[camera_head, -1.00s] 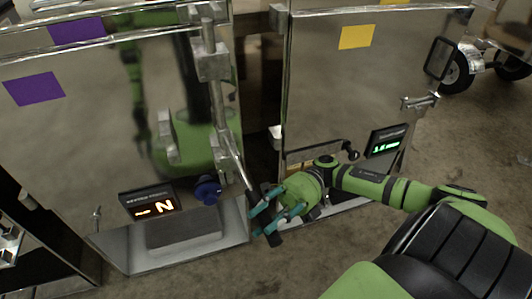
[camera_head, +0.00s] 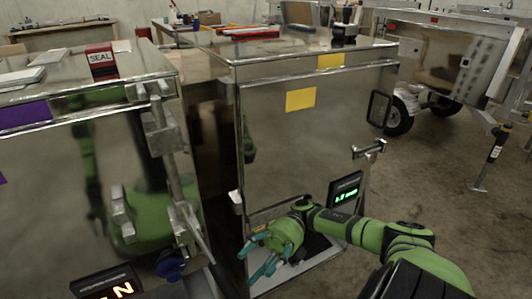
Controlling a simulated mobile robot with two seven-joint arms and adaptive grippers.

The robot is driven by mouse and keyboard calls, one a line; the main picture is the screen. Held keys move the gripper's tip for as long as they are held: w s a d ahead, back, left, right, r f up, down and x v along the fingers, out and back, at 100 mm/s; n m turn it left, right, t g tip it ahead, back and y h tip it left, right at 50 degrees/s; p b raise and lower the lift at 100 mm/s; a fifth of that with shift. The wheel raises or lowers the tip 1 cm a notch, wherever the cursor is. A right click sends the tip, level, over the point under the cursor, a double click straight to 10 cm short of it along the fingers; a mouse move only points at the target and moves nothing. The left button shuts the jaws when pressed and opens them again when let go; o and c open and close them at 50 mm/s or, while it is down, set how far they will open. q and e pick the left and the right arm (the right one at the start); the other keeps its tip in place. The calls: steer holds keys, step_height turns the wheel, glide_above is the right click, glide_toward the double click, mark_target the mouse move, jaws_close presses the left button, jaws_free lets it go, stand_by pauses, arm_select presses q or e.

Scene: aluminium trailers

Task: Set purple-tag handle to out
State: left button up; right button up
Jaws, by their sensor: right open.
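The purple-tag cabinet (camera_head: 70,190) is a shiny metal box at the left, with a purple tag (camera_head: 22,116) on its front. A metal bar (camera_head: 172,160) runs down its right edge, with a long slanted lever (camera_head: 192,225) at its lower part; I take this for the handle. A lit orange display (camera_head: 108,285) below reads N. My right gripper (camera_head: 256,258) is open and empty, with teal fingers, in front of the yellow-tag cabinet. It is right of the lever's lower end and looks apart from it. My left gripper is not in view.
The yellow-tag cabinet (camera_head: 345,95) stands to the right, with a green display (camera_head: 345,192) and a latch (camera_head: 368,148). A narrow gap separates the cabinets. A blue knob (camera_head: 170,265) sits below the lever. A wheeled trailer (camera_head: 440,65) stands behind right.

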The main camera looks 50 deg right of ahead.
steer(key=shift+v, duration=1.75)
